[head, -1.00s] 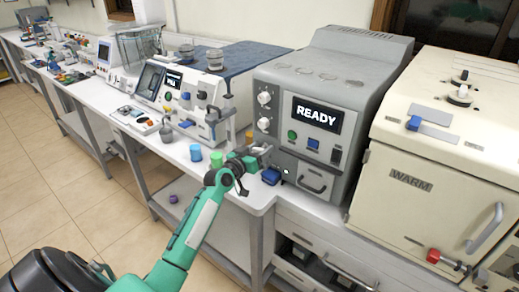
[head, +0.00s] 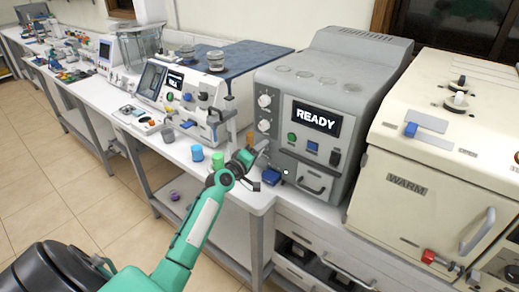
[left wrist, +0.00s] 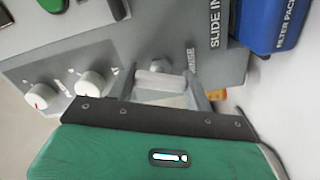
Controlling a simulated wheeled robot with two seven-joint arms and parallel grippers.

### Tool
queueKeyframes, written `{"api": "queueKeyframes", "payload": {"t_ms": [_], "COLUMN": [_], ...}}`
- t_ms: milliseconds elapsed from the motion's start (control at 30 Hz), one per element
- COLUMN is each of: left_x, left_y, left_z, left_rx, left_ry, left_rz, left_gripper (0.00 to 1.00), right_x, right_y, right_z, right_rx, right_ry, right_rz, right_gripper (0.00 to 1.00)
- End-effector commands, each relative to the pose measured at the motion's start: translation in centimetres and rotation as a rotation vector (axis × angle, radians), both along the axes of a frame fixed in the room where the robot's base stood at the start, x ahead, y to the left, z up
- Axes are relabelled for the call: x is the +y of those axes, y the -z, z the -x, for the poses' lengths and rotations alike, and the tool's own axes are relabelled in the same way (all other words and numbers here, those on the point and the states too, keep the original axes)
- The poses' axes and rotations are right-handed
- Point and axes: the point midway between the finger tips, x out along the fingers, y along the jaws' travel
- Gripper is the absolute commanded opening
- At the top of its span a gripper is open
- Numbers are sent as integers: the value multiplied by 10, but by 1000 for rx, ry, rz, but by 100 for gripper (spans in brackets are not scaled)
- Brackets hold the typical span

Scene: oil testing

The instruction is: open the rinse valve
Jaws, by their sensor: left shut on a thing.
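The grey machine with the READY display (head: 315,118) stands at the right end of the white bench. In the left wrist view, a pale grey valve handle (left wrist: 160,80) sits on its panel, beside a label (left wrist: 191,60) that seems to read RINSE. My left gripper (head: 261,148) is at the machine's lower left front corner; in the left wrist view its fingers (left wrist: 165,92) lie on both sides of the handle and are shut on it. In the head view the gripper hides the valve. My right gripper is not in view.
Two white knobs (left wrist: 90,83) are close beside the gripper. A blue filter pack (left wrist: 268,22) is at the other side. A blue cup (head: 197,153) and a green cup (head: 218,160) stand left of the gripper. A cream WARM oven (head: 405,185) stands to the right.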

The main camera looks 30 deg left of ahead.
Motion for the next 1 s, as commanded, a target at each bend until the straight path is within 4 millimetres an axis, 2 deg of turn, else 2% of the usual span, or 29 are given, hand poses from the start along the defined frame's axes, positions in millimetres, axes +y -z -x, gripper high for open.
{"api": "queueKeyframes", "payload": {"t_ms": [200, 500, 1000], "left_x": [1, 1, 1], "left_y": [-1, 0, 2], "left_z": [0, 0, 0], "left_rx": [14, 27, 33], "left_ry": [-1, -1, -1], "left_rz": [179, 349, 421], "left_gripper": [28, 28, 28], "right_x": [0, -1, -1], "right_y": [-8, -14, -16], "right_z": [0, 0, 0], "right_rx": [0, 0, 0], "right_ry": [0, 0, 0], "right_rz": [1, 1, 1], "right_gripper": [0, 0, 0]}}
